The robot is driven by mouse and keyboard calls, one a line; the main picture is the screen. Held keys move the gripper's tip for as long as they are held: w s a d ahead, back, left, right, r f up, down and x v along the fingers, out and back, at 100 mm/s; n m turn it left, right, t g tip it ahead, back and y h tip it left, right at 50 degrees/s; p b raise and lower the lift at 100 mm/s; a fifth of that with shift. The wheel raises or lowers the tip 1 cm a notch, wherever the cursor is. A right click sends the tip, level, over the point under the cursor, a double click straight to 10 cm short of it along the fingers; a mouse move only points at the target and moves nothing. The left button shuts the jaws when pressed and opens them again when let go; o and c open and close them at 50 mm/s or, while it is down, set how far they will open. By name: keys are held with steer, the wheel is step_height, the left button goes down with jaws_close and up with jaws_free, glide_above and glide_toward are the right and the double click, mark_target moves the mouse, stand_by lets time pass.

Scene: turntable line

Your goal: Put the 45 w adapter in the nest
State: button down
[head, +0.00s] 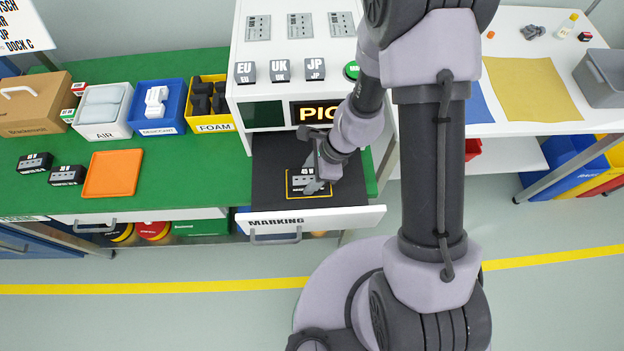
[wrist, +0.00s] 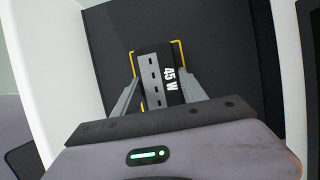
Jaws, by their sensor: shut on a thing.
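The 45 W adapter (wrist: 164,82) is a black block with a grey slotted strip and white lettering. In the head view the adapter (head: 300,181) lies at the yellow-outlined nest (head: 318,196) on the dark marking drawer. In the wrist view the yellow outline (wrist: 184,56) shows around its far end. My gripper (wrist: 163,97) has one finger on each side of the adapter and is shut on it. It also shows in the head view (head: 315,184), partly covering the adapter. Whether the adapter is fully down in the nest I cannot tell.
The drawer (head: 350,219) marked MARKING is pulled out. Two more black adapters (head: 35,163) (head: 67,175) and an orange tray (head: 112,173) are on the green bench at left. Bins for AIR, FOAM and others stand behind. The white machine (head: 300,40) rises behind the drawer.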

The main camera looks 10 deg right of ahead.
steer(key=shift+f, duration=0.2)
steer(key=c, duration=0.6)
jaws_free()
